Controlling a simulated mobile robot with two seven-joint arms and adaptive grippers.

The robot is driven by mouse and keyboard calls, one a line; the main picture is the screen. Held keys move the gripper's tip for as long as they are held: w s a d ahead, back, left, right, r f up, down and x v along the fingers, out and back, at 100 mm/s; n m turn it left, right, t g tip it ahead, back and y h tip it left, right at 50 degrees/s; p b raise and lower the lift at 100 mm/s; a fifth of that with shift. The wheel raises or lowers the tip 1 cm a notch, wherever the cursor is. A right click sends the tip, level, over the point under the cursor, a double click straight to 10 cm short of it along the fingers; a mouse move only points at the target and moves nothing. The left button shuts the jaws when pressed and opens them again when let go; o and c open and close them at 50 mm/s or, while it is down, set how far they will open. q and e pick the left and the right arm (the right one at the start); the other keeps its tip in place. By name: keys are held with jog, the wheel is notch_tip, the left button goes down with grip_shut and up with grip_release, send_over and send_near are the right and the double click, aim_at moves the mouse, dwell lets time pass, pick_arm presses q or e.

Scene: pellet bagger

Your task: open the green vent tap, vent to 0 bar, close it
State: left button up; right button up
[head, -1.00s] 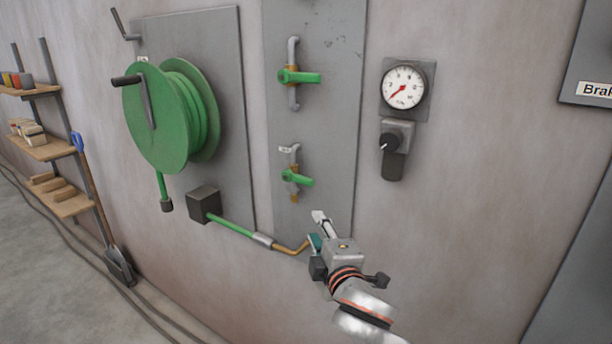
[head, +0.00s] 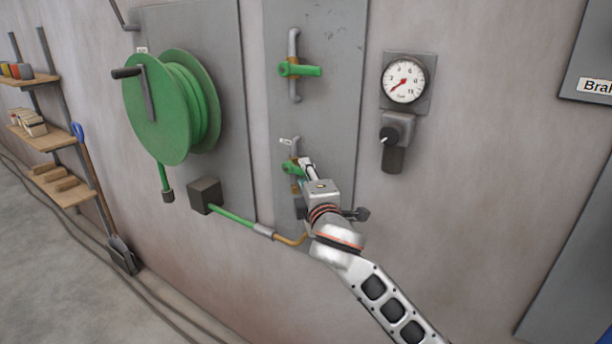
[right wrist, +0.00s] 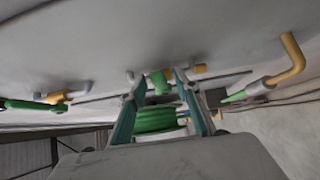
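Two green taps sit on vertical pipes on a grey wall panel. The upper tap (head: 299,70) has its handle pointing right, across its pipe. The lower tap (head: 291,168) has a small, unreadable label above it; its handle is mostly hidden by my right gripper (head: 305,165). In the right wrist view, the teal fingers (right wrist: 158,76) stand apart with the green lower tap (right wrist: 160,83) between their tips; I cannot tell whether they touch it. The round gauge (head: 404,80) has a red needle pointing lower left, near the scale's low end. My left gripper is not in view.
A black knob (head: 390,136) sits below the gauge. A green hose reel (head: 170,108) is left of the panel. A green hose (head: 232,224) and copper pipe (head: 291,240) run below the taps. Shelves (head: 45,135) and a shovel (head: 122,253) stand at far left.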

grip_shut()
jog(key=shift+r, duration=0.15)
jog(key=shift+w+a+r+n+g+h, duration=0.15)
jog(key=shift+r+n+g+h, duration=0.2)
jog(key=shift+r+n+g, duration=0.3)
jog(key=shift+w+a+r+n+g+h, duration=0.15)
jog(key=shift+r+n+g+h, duration=0.3)
jog(key=shift+n+g, duration=0.4)
jog(key=shift+a+r+n+g+h, duration=0.15)
jog(key=shift+r+n+g+h, duration=0.15)
jog(key=shift+r+n+g, duration=0.4)
grip_release()
